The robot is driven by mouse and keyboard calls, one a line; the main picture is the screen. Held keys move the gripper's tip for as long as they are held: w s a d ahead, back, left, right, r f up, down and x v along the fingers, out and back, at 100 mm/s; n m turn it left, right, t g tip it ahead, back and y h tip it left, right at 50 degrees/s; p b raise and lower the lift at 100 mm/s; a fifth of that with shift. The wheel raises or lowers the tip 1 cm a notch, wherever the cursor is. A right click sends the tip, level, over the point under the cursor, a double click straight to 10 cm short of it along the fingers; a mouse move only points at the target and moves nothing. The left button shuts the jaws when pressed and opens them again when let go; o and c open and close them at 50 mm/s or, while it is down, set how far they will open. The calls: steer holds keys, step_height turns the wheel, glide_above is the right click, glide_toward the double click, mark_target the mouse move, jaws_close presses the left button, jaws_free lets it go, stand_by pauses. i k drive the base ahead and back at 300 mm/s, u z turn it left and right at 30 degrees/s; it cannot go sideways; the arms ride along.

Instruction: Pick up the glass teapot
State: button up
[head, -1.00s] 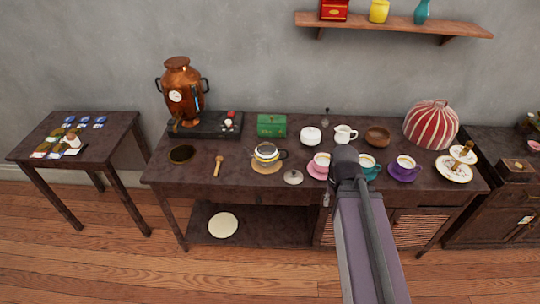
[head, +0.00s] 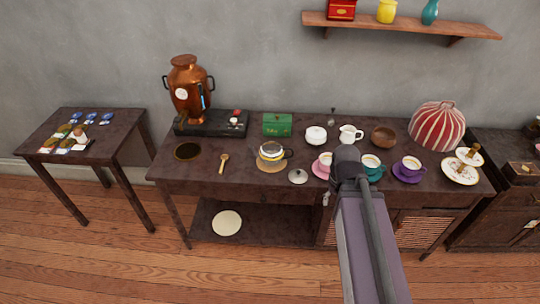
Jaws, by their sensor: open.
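The glass teapot (head: 270,152) stands upright on a round tan mat (head: 271,168) near the middle of the dark table. It has a dark handle on its right side and a pale band around it. A small pale lid with a knob (head: 298,177) lies on the table just right of the mat. My arm rises from the bottom right of the picture, and its dark joint covers part of the table right of the teapot. My gripper is hidden behind my arm. Nothing of mine touches the teapot in this view.
A copper urn (head: 188,88) on a black base stands back left, and a green box (head: 277,124) behind the teapot. A wooden spoon (head: 223,163) lies left. Bare tabletop lies left of the teapot.

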mark_target(271, 154)
steer(key=u, duration=0.7)
steer(key=k, duration=0.7)
steer(key=z, duration=0.65)
steer(key=i, duration=1)
